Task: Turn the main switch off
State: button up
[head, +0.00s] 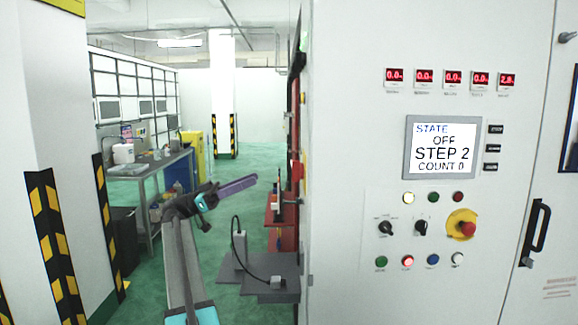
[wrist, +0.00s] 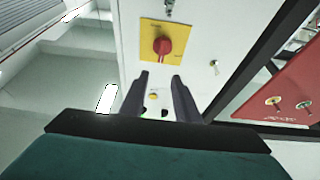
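The main switch (wrist: 163,46), a red rotary knob on a yellow plate, is on a pale cabinet face at the top of the wrist view. I cannot read its position marks. My gripper (wrist: 160,75) is open and empty. Its two dark fingertips point at the switch, just below the knob in the picture, and appear apart from it. In the head view my gripper (head: 240,186) is left of the control cabinet (head: 340,130), pointing toward its side. The switch cannot be made out in the head view.
The cabinet front has a screen (head: 441,147) reading "STATE OFF STEP 2 COUNT 0", and a red button on a yellow ring (head: 467,228). A grey stand with a cable (head: 262,275) is below my gripper. A red panel (wrist: 285,95) is at right in the wrist view.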

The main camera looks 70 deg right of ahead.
aim_at(298, 171)
dwell(0.3)
jog(key=p+x, duration=0.3)
jog(key=x, duration=1)
jog(key=shift+s+d+p, duration=0.15)
jog(key=shift+s+p, duration=0.15)
jog(key=shift+p, duration=0.05)
jog(key=shift+r, duration=0.1)
grip_shut()
